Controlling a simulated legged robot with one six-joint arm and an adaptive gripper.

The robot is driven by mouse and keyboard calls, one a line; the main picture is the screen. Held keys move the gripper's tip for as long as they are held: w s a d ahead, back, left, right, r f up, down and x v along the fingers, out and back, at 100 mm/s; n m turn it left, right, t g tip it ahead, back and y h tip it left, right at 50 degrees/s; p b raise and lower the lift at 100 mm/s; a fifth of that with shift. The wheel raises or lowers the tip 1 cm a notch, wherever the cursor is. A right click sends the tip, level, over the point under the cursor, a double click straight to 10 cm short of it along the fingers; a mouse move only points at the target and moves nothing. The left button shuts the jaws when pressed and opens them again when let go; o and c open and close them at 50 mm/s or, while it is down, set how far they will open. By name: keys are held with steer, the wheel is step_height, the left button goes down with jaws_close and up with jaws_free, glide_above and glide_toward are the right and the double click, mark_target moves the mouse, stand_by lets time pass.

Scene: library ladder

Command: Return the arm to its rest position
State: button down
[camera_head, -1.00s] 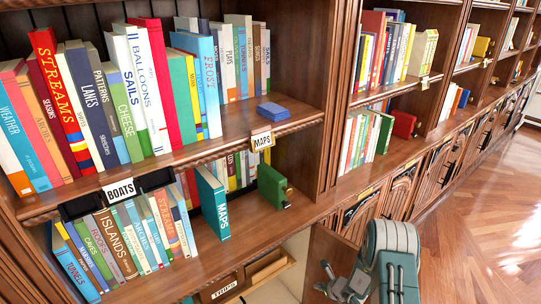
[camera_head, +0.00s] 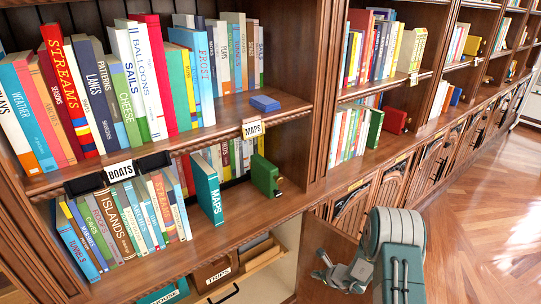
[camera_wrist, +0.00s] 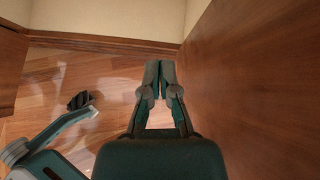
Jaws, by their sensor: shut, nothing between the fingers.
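My gripper (camera_head: 346,272) shows at the bottom right of the head view, in front of the lower cabinet, with my arm folded beside it. In the wrist view my gripper (camera_wrist: 159,80) points away over the wood floor, its two grey fingertips together and nothing between them. A brown wooden panel (camera_wrist: 250,90) stands close to its right in the wrist view. My gripper appears apart from the books and shelves.
A bookcase fills the left and middle, with a BOATS label (camera_head: 120,171), a MAPS label (camera_head: 253,128), a teal MAPS book (camera_head: 207,188) and a flat blue book (camera_head: 265,103). An open lower compartment holds a TRIPS box (camera_head: 215,273). Open floor (camera_head: 485,220) lies at right.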

steer(key=s+a+r+n+g+y, duration=0.15)
steer(key=r+n, duration=0.25)
steer(key=r, duration=0.5)
steer(key=s+a+r+n, duration=0.2)
steer(key=a+r+n, duration=0.15)
steer(key=r, duration=0.45)
steer(key=s+a+r+n+g, duration=0.15)
steer(key=r+n, duration=0.25)
steer(key=r, duration=0.5)
steer(key=s+r+n+h, duration=0.1)
steer(key=s+r+n, duration=0.6)
steer(key=s+r, duration=0.4)
steer(key=s+d+r+n+h, duration=0.3)
steer(key=s+n, duration=0.1)
steer(key=s, duration=0.5)
steer(key=s+d+r+n+t+h, duration=0.1)
steer(key=s+d+r+n+h, duration=0.2)
steer(key=s, duration=0.6)
steer(key=shift+s+r+n, duration=0.15)
steer(key=shift+r+n, duration=0.15)
steer(key=shift+n, duration=0.25)
steer(key=shift+h, duration=0.25)
